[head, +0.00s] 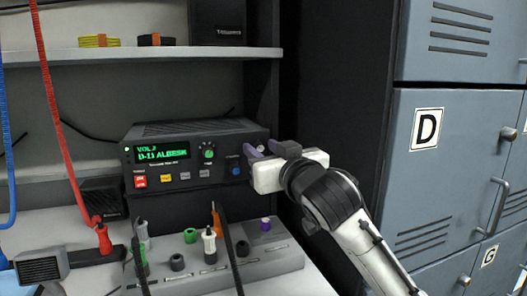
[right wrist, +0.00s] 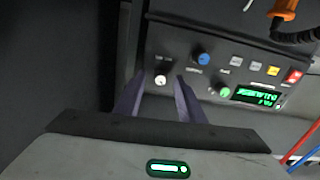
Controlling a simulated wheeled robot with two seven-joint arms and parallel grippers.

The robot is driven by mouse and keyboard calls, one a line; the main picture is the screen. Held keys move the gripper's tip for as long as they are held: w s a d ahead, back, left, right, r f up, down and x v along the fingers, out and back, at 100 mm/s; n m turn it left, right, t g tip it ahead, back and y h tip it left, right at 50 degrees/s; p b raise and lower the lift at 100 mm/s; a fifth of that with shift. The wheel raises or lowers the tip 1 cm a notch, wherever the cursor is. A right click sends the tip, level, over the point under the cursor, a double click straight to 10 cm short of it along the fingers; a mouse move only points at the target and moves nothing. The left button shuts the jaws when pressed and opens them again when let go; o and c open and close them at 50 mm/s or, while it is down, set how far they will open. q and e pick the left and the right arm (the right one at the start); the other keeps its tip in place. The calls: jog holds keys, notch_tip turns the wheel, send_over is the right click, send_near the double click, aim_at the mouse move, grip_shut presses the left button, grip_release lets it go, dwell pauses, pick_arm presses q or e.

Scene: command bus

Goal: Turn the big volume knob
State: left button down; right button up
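The radio unit (head: 215,185) sits on a shelf, its green display reading "VOL" above "D-13 ALBESK". A pale round knob (right wrist: 160,80) is at the end of its front panel; I take it as the big volume knob. It is mostly hidden by my fingers in the head view. My right gripper (right wrist: 159,82) is open, its purple fingers pointing at the panel with the pale knob between the tips. A gap shows on both sides of the knob. In the head view my right gripper (head: 256,150) is at the radio's right end. My left gripper is not in view.
A blue knob (right wrist: 203,58) and a green-lit knob (right wrist: 225,91) are close by on the panel. A grey charging rack (head: 215,269) with several knobs and handsets stands below. A dark cabinet side and blue lockers (head: 455,160) are on the right.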

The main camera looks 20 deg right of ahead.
grip_shut()
jog(key=shift+r+p, duration=0.1)
jog(key=shift+p, duration=0.2)
